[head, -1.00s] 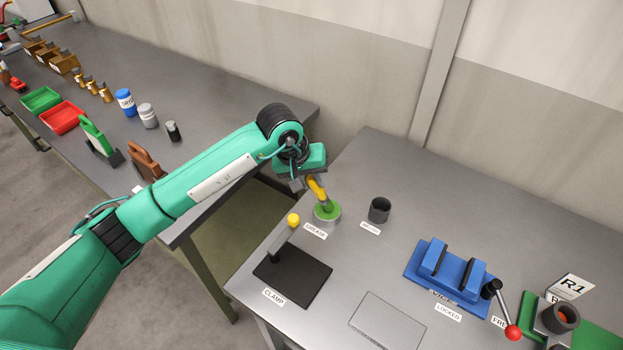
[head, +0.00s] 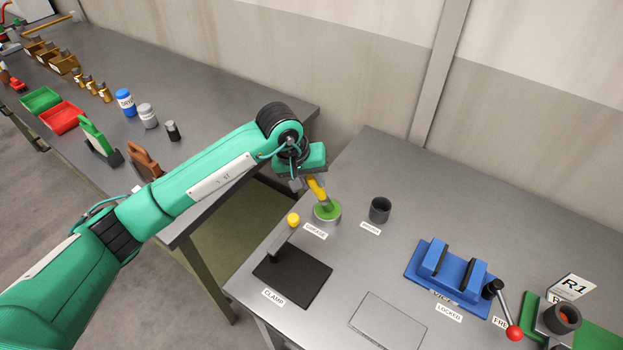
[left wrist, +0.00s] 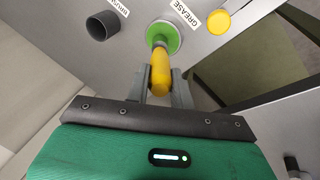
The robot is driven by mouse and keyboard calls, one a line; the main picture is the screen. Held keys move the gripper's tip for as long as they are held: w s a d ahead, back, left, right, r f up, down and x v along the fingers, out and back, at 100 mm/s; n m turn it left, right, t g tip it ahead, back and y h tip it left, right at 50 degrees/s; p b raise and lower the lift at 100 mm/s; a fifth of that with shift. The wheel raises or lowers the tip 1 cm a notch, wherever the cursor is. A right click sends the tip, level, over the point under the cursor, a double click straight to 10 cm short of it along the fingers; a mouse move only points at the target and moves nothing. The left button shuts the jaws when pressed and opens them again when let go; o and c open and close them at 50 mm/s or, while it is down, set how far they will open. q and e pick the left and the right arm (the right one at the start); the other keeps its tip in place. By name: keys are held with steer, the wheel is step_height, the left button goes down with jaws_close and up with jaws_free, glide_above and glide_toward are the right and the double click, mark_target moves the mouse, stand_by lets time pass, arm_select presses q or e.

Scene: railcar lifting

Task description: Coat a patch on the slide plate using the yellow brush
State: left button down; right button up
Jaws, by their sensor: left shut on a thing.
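My left gripper (left wrist: 160,82) is shut on the yellow brush (left wrist: 161,66), seen in the left wrist view. In the head view the yellow brush (head: 317,188) slants down, its lower end at the green grease in the grease pot (head: 327,217); whether the bristles are sunk in it cannot be told. The pot also shows in the left wrist view (left wrist: 176,42). The slide plate seems to be the flat grey plate (head: 388,322) at the front of the bench. My right gripper is in neither view.
An empty dark brush holder (head: 379,210) stands right of the pot. A clamp with a yellow knob (head: 293,220) and black base (head: 291,280) stands in front. A blue vise (head: 447,272) with a red-tipped lever (head: 514,333) is to the right. Bare bench lies between holder and plate.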

arm_select(q)
steer(key=shift+s+f+b, duration=0.15)
steer(key=shift+f+b, duration=0.05)
steer(key=shift+b, duration=0.2)
stand_by(1.4)
steer(key=shift+r, duration=3.65)
